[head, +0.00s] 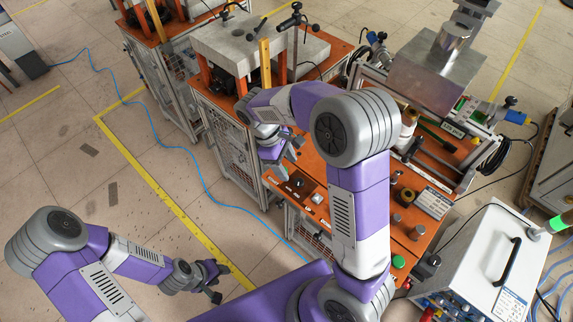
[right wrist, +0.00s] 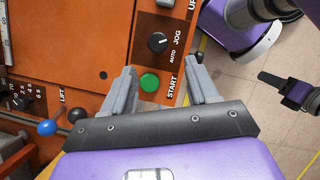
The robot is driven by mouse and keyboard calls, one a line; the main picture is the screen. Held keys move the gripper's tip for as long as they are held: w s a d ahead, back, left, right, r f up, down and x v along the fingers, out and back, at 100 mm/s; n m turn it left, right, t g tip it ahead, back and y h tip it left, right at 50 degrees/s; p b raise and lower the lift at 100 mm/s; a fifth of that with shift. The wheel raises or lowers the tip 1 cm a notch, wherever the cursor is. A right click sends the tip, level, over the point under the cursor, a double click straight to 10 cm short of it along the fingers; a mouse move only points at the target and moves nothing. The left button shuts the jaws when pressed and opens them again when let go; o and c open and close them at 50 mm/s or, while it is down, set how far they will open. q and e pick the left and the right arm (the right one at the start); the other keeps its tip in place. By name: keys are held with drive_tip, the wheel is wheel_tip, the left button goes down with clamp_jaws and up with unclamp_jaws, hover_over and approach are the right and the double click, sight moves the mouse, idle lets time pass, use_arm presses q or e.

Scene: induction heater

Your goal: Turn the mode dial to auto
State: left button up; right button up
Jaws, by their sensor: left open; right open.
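The mode dial (right wrist: 158,42) is a round black knob on a dark panel in the right wrist view, with the labels JOG and AUTO to its right. A small pale mark shows on its right side, but I cannot tell for sure which label it points at. My right gripper (right wrist: 163,78) is open and empty, its fingers apart on either side of the green START button (right wrist: 149,82). The dial lies beyond the fingertips, untouched. In the head view my right gripper (head: 280,160) hangs above the front of the orange bench. My left gripper (head: 211,278) is open and empty, low at the left.
Left of the panel is an orange surface (right wrist: 85,40) with a LIFT lever with a blue ball (right wrist: 47,127) and another black dial (right wrist: 20,103). In the head view a white power unit (head: 490,265) stands at the right. The floor (head: 150,200) left of the bench is mostly clear.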

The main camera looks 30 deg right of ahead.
sight(298, 181)
drive_tip(key=x, duration=0.2)
drive_tip(key=b+x, duration=0.1)
drive_tip(key=x, duration=0.3)
drive_tip(key=shift+s+d+f, duration=0.2)
drive_tip(key=shift+s+d, duration=0.15)
drive_tip(key=shift+d, duration=0.05)
drive_tip(key=c, duration=1)
drive_tip(key=shift+c, duration=0.2)
